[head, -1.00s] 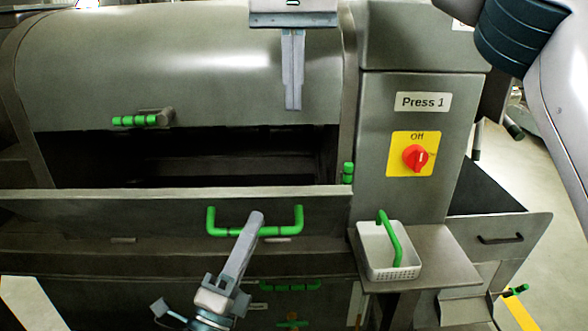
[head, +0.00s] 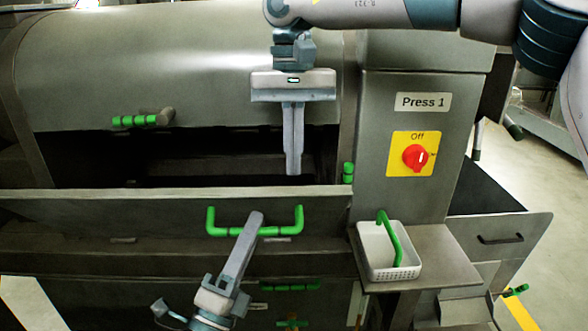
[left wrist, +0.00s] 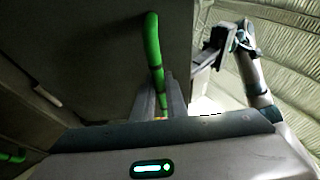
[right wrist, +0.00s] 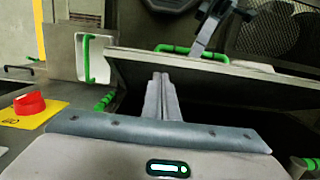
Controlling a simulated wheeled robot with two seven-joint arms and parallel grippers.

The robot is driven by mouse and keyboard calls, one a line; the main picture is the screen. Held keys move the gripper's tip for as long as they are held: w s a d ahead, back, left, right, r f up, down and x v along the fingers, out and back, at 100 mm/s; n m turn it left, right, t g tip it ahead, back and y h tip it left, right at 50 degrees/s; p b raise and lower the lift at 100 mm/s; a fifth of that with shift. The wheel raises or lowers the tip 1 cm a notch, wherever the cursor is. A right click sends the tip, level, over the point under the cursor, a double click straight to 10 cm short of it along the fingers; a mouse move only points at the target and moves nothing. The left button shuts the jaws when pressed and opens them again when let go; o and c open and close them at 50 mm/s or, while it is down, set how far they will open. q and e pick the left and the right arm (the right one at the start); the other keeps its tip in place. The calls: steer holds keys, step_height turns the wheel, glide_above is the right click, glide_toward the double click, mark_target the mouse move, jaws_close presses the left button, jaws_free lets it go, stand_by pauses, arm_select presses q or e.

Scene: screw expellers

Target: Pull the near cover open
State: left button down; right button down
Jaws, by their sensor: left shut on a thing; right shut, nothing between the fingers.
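The near cover (head: 130,212) is a long grey metal panel at the front of the press, tilted outward, with a dark opening behind it. Its green U-shaped handle (head: 297,222) is on its front face. My left gripper (head: 257,220) is shut on the handle; the left wrist view shows the green bar (left wrist: 153,45) running down between the fingers. My right gripper (head: 294,172) is shut and empty, pointing down over the opening behind the cover. In the right wrist view the cover (right wrist: 215,85) lies just beyond its fingertips.
The curved upper hood (head: 190,70) has a green-gripped handle (head: 140,119). To the right are a red switch (head: 415,156) set to Off and a white basket (head: 375,262) with a green handle on a side shelf (head: 440,270). A short green grip (head: 347,172) sits at the opening's right edge.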

mark_target(295, 195)
steer(key=shift+s+f, duration=0.4)
steer(key=shift+s, duration=0.2)
steer(key=shift+s+f, duration=0.35)
steer(key=shift+s, duration=0.2)
steer(key=shift+s, duration=0.1)
steer(key=shift+s+f, duration=0.3)
arm_select(q)
steer(key=shift+a+r, duration=0.15)
arm_select(e)
steer(key=shift+s+f+t, duration=0.3)
steer(key=shift+s, duration=0.4)
arm_select(q)
steer(key=shift+r, duration=0.1)
arm_select(e)
steer(key=shift+f, duration=0.1)
arm_select(q)
steer(key=c, duration=1.8)
jaws_free()
steer(key=shift+o, duration=0.2)
steer(key=shift+s, duration=0.1)
arm_select(e)
steer(key=shift+w, duration=0.1)
arm_select(q)
steer(key=shift+r, duration=0.1)
